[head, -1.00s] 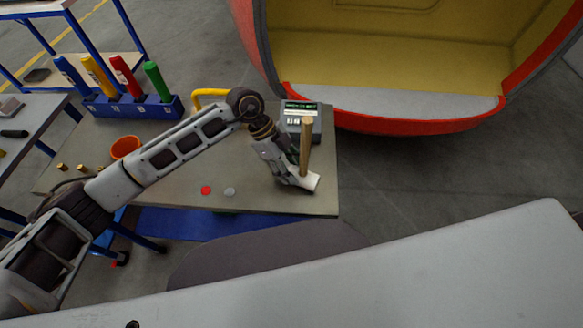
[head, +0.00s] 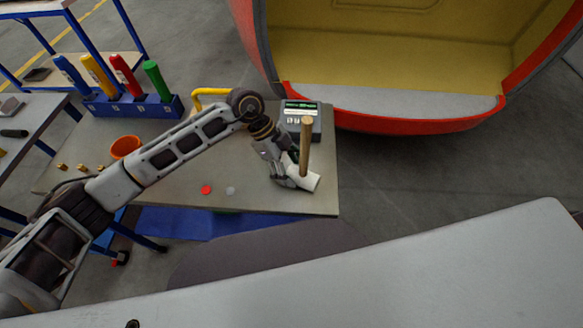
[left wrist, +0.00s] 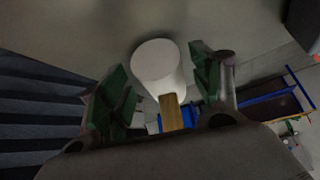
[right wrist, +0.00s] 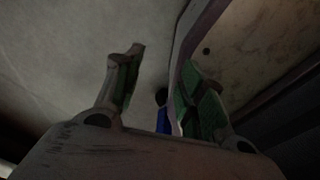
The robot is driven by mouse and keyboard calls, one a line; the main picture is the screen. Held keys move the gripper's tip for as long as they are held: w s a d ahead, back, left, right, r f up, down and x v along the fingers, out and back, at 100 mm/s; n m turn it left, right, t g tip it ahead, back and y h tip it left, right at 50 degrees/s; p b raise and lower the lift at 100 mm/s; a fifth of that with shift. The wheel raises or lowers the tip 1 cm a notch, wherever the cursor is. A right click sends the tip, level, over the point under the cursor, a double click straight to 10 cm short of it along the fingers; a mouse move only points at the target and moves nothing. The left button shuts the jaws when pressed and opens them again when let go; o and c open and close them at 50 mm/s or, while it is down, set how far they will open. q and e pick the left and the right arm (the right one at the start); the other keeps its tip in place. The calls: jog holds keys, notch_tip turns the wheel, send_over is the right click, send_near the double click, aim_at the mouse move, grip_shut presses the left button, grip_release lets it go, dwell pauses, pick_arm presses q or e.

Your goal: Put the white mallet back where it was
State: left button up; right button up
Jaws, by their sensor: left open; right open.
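The white mallet stands on its head near the right end of the workbench in the head view. Its white head (head: 308,181) rests on the bench top and its wooden handle (head: 306,146) points up. My left gripper (head: 289,178) is low beside the head, on its left. In the left wrist view the open fingers of my left gripper (left wrist: 160,72) lie on either side of the white mallet head (left wrist: 157,66), with gaps showing. My right gripper (right wrist: 160,75) is open and empty in the right wrist view; it is outside the head view.
A red-rimmed shell (head: 400,122) stands behind. A large pale surface fills the front right.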

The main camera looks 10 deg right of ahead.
pick_arm(q)
jog(key=shift+w+a+r, duration=0.1)
jog(key=shift+w+r, duration=0.05)
jog(key=shift+r, duration=0.2)
jog(key=shift+w+a+r, duration=0.1)
jog(key=shift+a+r, duration=0.05)
jog(key=shift+r, duration=0.15)
jog(key=v, duration=1)
jog(key=shift+r, duration=0.3)
pick_arm(e)
jog(key=shift+s+d+f, duration=0.1)
jog(key=shift+d+f, duration=0.15)
jog(key=shift+d, duration=0.3)
dwell(0.3)
pick_arm(q)
jog(key=shift+a, duration=0.15)
